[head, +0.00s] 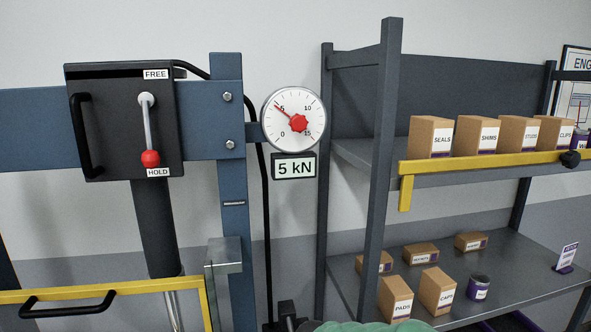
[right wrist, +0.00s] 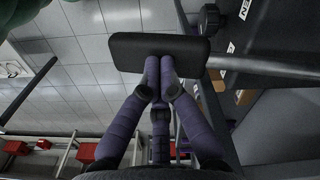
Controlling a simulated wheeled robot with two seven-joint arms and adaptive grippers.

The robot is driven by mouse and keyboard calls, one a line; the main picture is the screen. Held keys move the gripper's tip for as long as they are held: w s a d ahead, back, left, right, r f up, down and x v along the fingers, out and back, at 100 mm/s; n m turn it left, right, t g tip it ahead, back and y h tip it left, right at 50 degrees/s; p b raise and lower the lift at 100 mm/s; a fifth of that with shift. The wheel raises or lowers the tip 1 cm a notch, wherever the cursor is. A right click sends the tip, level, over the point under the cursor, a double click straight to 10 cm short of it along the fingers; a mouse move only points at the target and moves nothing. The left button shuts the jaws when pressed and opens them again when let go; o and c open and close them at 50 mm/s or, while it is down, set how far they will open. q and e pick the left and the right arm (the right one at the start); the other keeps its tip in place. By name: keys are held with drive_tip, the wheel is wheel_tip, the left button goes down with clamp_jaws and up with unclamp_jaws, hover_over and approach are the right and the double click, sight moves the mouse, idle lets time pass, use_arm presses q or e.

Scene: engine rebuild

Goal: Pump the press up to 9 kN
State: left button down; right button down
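The press's round gauge (head: 293,119) has its thin needle near the 5 mark, with a red hub and pointer in the middle. The display (head: 294,167) below reads 5 kN. The release lever (head: 150,130) on the dark press head hangs down, its red knob (head: 150,159) at HOLD. In the right wrist view, a black grip (right wrist: 190,52) sits on a grey bar (right wrist: 262,67), apparently the pump handle. My right gripper (right wrist: 161,66) has its purple fingers together, tips overlapping the grip; they do not visibly wrap around it, and contact is unclear. My left gripper is out of view.
A grey shelf rack (head: 384,140) with labelled cardboard boxes stands right of the press. A yellow rail (head: 480,161) crosses its upper shelf. A yellow frame with a black handle (head: 68,305) is at lower left. Something green (head: 375,326) shows at the bottom edge.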

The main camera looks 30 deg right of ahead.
drive_tip(key=shift+f+b, duration=0.3)
drive_tip(key=shift+f, duration=0.25)
drive_tip(key=shift+r, duration=0.2)
wheel_tip(320, 180, up, 16)
drive_tip(key=p, duration=1.2)
drive_tip(key=shift+r, duration=0.2)
drive_tip(key=shift+f, duration=0.1)
drive_tip(key=shift+f+b, duration=0.95)
drive_tip(key=shift+f, duration=0.2)
drive_tip(key=shift+f, duration=0.1)
